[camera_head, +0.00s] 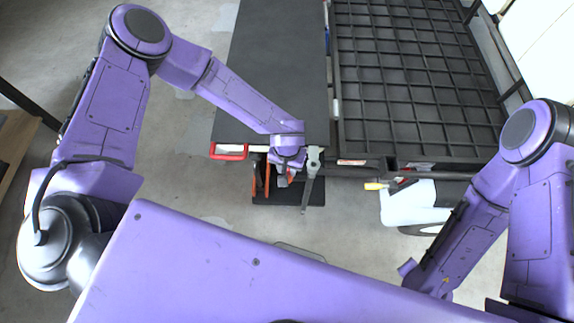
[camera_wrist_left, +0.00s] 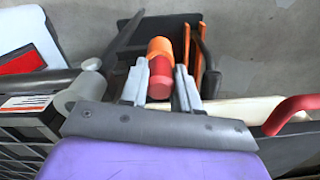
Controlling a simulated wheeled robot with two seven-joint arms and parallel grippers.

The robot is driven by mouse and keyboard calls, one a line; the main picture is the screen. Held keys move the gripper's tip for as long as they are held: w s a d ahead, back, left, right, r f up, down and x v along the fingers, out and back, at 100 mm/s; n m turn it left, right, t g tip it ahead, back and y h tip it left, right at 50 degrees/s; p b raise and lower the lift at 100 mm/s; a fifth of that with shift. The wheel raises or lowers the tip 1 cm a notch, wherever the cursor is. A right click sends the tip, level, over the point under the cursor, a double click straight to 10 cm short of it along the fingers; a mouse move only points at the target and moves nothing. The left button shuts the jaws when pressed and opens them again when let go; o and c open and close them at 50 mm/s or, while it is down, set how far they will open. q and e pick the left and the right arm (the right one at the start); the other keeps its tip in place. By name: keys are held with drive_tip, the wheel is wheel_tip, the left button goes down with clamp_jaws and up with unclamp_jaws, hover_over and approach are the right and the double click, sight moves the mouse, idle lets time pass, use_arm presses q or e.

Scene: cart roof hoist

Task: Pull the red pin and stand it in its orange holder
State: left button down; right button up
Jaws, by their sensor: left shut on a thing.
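My left gripper (camera_head: 284,176) is at the near end of the dark bench, above a black base with orange parts. In the left wrist view its two grey fingers (camera_wrist_left: 160,84) are shut on the red pin (camera_wrist_left: 159,80), one on each side. The orange holder (camera_wrist_left: 160,47) appears as a round orange piece just beyond the pin and in line with it. I cannot tell whether the pin is inside the holder or only over it. My right arm is at the right of the head view; its gripper does not show.
A grey lever (camera_head: 309,178) stands just right of my left gripper. The black base (camera_head: 313,194) is below. A red handle (camera_head: 229,151) is on the bench's near edge. A black grid rack (camera_head: 415,75) fills the right. Grey floor is open at the left.

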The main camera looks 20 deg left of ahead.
use_arm(q)
drive_tip(key=shift+f, duration=0.5)
drive_tip(key=c, duration=0.7)
unclamp_jaws()
drive_tip(key=shift+r, duration=0.1)
drive_tip(key=shift+c, duration=0.2)
wheel_tip(320, 180, up, 11)
drive_tip(key=shift+f, duration=0.2)
